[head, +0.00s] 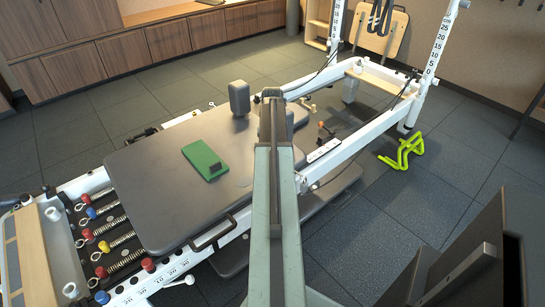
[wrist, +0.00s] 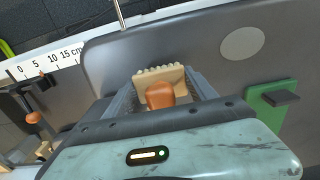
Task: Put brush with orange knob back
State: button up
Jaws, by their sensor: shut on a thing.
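In the wrist view, my gripper (wrist: 160,92) is shut on a brush with an orange knob (wrist: 159,95). The knob sits between the fingers, and the brush's pale bristle block (wrist: 158,74) shows beyond it. The brush is over the dark grey carriage pad (wrist: 115,60); I cannot tell whether it touches. In the head view my arm hides the gripper and the brush. A green board (wrist: 266,108) with a dark block on it lies on the carriage to the right in the wrist view, and it shows in the head view (head: 199,160).
A second orange-topped item (wrist: 34,118) stands at the left in the wrist view. The reformer's white rail (head: 350,140) carries a centimetre scale. Springs with coloured knobs (head: 100,230) are at lower left. A lime-green hurdle (head: 402,150) stands on the floor at right.

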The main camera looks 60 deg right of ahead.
jog(key=shift+f+b, duration=1.6)
jog(key=shift+f, duration=0.35)
jog(key=o, duration=1.5)
jog(key=shift+r, duration=0.15)
jog(key=shift+c, duration=0.2)
notch_tip(320, 180, up, 13)
jog(key=p, duration=1.2)
jog(key=shift+f+p, duration=0.2)
jog(key=shift+p, duration=0.2)
jog(key=shift+f, duration=0.1)
